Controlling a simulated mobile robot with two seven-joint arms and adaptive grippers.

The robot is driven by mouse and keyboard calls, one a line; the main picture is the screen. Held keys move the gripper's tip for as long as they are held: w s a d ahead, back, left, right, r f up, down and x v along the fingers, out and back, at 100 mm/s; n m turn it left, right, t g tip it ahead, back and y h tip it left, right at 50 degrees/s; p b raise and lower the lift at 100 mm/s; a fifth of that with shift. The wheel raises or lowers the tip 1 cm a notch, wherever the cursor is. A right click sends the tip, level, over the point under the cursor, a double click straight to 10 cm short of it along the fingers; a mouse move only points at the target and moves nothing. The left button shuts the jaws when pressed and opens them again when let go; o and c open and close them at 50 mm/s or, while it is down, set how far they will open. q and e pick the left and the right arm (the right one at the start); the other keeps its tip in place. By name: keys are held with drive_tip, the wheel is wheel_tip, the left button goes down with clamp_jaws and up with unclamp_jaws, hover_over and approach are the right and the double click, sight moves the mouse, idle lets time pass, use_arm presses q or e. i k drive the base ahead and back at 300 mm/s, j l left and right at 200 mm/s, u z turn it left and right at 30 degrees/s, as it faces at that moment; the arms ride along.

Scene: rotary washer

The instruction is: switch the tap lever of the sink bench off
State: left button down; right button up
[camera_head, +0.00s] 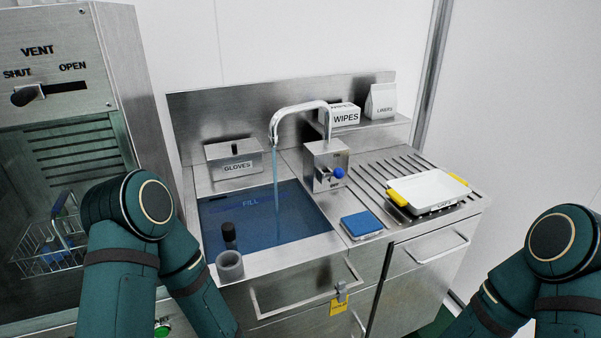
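The sink bench (270,257) stands in the middle of the head view. Its curved metal tap (300,106) pours a blue stream of water (276,180) into the basin, which holds blue water (262,222). A steel tap box (318,158) stands behind the basin's right edge. The tap lever with a blue knob (338,173) is on its front, the knob towards the right. Small labels beside it are too small to read. My arms show at the lower left and lower right, well apart from the lever. Both grippers are outside the picture.
A gloves box (236,158) sits behind the basin. A grey cup (229,265) and black-capped item (229,235) are at its front left. A blue sponge (361,224) and white tray (428,192) with yellow handles lie right. The vent cabinet (50,60) stands left.

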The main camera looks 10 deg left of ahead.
sight(338, 173)
drive_tip(key=i+z, duration=0.2)
drive_tip(key=z, duration=0.25)
drive_tip(key=i+j+z, duration=0.15)
drive_tip(key=z, duration=0.3)
